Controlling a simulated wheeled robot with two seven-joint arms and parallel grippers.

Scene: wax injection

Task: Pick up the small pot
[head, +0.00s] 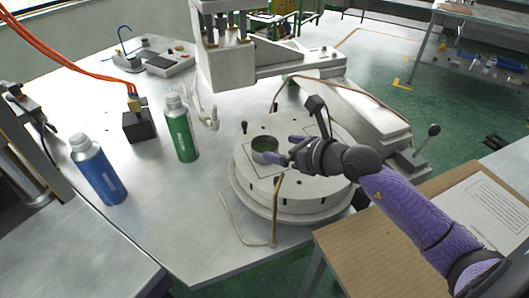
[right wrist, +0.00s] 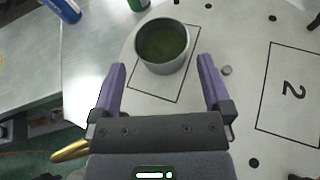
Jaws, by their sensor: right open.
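The small pot (head: 265,148) is a grey metal cup with green inside, standing upright on the round white turntable (head: 244,186). In the right wrist view the pot (right wrist: 163,48) stands within a black outlined square, just beyond and between my finger tips. My right gripper (head: 284,149) comes from the right, close beside the pot. In the right wrist view the right gripper (right wrist: 160,72) has its two purple fingers wide apart with nothing between them. My left gripper is not in view.
A green bottle (head: 181,128) and a blue bottle (head: 98,170) stand on the metal table left of the turntable. A black block (head: 139,126) with orange cables is behind them. The white machine arm (head: 290,68) overhangs behind the turntable. A bent brass rod (head: 276,208) stands at its front.

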